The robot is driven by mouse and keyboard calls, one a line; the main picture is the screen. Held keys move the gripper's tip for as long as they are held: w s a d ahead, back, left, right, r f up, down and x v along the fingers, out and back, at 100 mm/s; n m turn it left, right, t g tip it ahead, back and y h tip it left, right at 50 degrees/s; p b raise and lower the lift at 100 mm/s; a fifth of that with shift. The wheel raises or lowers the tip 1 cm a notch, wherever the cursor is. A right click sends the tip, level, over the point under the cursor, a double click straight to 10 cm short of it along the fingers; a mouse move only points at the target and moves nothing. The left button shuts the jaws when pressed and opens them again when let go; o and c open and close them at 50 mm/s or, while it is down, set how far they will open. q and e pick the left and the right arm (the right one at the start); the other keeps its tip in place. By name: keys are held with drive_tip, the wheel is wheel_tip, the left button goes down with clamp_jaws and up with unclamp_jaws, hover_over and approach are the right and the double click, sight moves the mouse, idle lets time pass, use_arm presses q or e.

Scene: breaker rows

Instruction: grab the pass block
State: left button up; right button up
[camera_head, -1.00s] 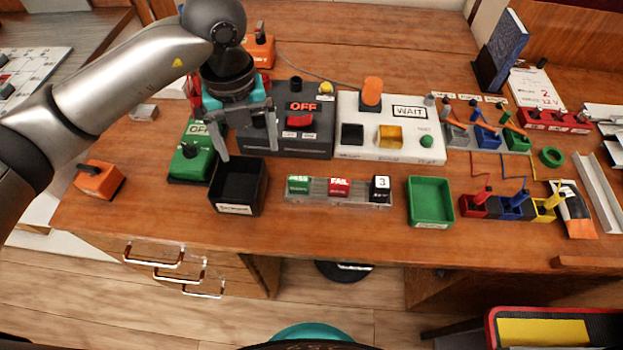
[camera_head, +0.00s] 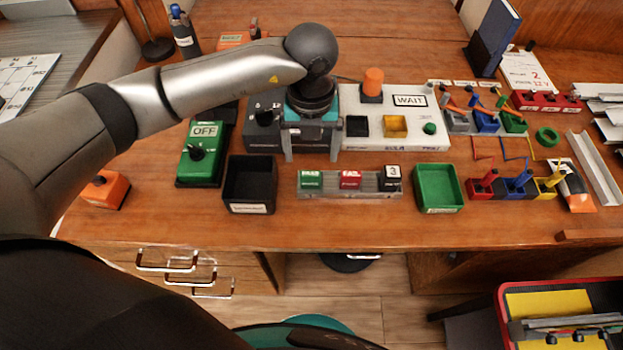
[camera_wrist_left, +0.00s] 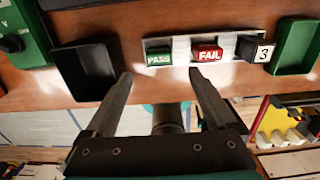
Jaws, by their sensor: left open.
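The red fail block (camera_head: 350,179) is in the middle and a black block marked 3 (camera_head: 392,175) is at the right end. My left gripper (camera_head: 312,156) is open and empty, above the desk just behind the pass block in the head view. In the left wrist view the pass block (camera_wrist_left: 159,58) lies beyond and between the open fingers (camera_wrist_left: 160,80), apart from them. My right gripper is not in view.
A black bin (camera_head: 232,203) stands left of the tray and a green bin (camera_head: 418,205) right of it. A green OFF switch box (camera_head: 203,160) and a white WAIT panel (camera_head: 405,135) stand behind. The desk strip in front is clear.

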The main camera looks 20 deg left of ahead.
sight(310, 173)
use_arm(q)
wheel_tip(310, 173, down, 7)
drive_tip(key=shift+r+b, duration=0.15)
drive_tip(key=shift+b, duration=0.5)
drive_tip(key=shift+a, duration=0.1)
clamp_jaws()
idle(0.4)
